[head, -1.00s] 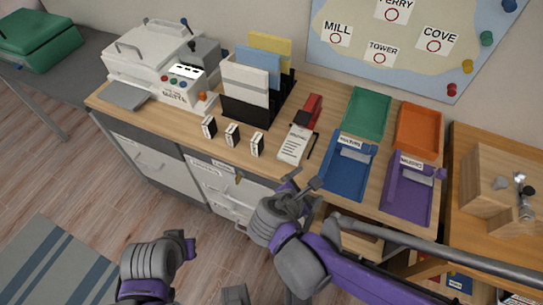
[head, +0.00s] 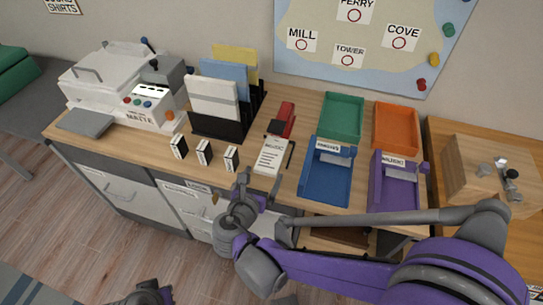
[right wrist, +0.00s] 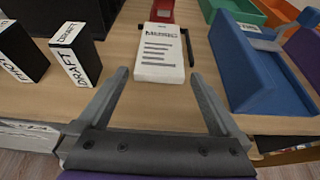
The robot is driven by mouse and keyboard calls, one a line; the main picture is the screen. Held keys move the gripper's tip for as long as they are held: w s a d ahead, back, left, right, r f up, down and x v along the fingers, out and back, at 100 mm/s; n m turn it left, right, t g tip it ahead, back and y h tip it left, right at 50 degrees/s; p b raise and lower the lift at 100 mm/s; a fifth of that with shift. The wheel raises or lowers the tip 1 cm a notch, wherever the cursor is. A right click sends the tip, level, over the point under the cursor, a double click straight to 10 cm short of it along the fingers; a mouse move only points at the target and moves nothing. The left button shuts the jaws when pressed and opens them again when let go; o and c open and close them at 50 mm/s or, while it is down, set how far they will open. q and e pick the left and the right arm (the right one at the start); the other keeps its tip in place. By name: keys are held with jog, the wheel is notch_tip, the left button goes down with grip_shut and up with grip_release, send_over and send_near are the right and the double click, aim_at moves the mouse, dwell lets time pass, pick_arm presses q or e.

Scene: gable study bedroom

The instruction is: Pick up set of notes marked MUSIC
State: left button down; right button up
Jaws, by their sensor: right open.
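The notes marked MUSIC (head: 269,158) are a white pad with black lines, lying flat near the desk's front edge. In the right wrist view the notes (right wrist: 160,58) lie just beyond my fingertips, roughly centred between them and not touched. My right gripper (head: 256,186) is open and empty at the front edge of the desk; it also shows in the right wrist view (right wrist: 160,76) with its fingers wide apart. Only a piece of my left arm shows at the bottom of the head view; its gripper is not seen.
A blue tray (head: 325,183) and purple tray (head: 393,196) stand right. A file rack (head: 222,128) stands behind left.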

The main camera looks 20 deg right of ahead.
jog(key=shift+x, duration=1.1)
jog(key=shift+c, duration=0.2)
jog(key=c, duration=1.1)
jog(key=shift+c, duration=0.2)
